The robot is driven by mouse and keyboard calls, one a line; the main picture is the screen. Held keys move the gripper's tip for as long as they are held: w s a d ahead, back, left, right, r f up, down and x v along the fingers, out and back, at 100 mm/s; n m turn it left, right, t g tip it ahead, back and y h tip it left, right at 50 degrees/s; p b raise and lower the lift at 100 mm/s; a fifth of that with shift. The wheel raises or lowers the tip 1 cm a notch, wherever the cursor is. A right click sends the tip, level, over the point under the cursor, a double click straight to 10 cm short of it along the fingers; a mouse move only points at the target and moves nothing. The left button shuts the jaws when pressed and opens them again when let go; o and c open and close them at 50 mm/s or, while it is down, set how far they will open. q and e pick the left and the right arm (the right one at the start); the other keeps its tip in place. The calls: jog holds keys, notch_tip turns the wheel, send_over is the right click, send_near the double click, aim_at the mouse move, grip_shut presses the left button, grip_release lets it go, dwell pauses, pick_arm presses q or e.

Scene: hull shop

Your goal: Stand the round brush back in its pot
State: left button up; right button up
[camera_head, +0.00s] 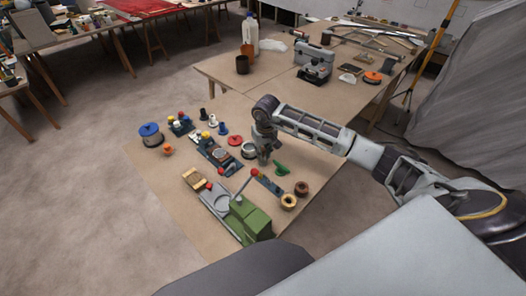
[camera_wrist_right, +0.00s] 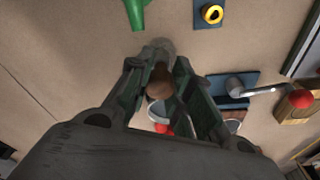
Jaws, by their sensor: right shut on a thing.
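My right gripper (camera_head: 263,148) hangs over the front table, among small parts. In the right wrist view its fingers (camera_wrist_right: 160,75) are shut on a brown rounded thing, apparently the round brush (camera_wrist_right: 159,86), with a pale blurred end beyond it. The brush cannot be made out in the head view. My left gripper is not in view.
The front table (camera_head: 165,185) holds a green machine (camera_head: 250,220), a blue-topped tin (camera_head: 151,134), a green part (camera_head: 281,168) and two rings at its right.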

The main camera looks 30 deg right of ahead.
jog(key=shift+f, duration=0.3)
jog(key=o, duration=0.7)
jog(key=shift+c, duration=0.2)
jog(key=shift+r, duration=0.15)
notch_tip(320, 180, up, 11)
jog(key=s+p, duration=0.1)
jog(key=p, duration=0.3)
jog(key=shift+s+f+p, duration=0.2)
jog(key=shift+p, duration=0.2)
dwell(0.9)
jog(key=shift+s+f, duration=0.1)
dwell(0.8)
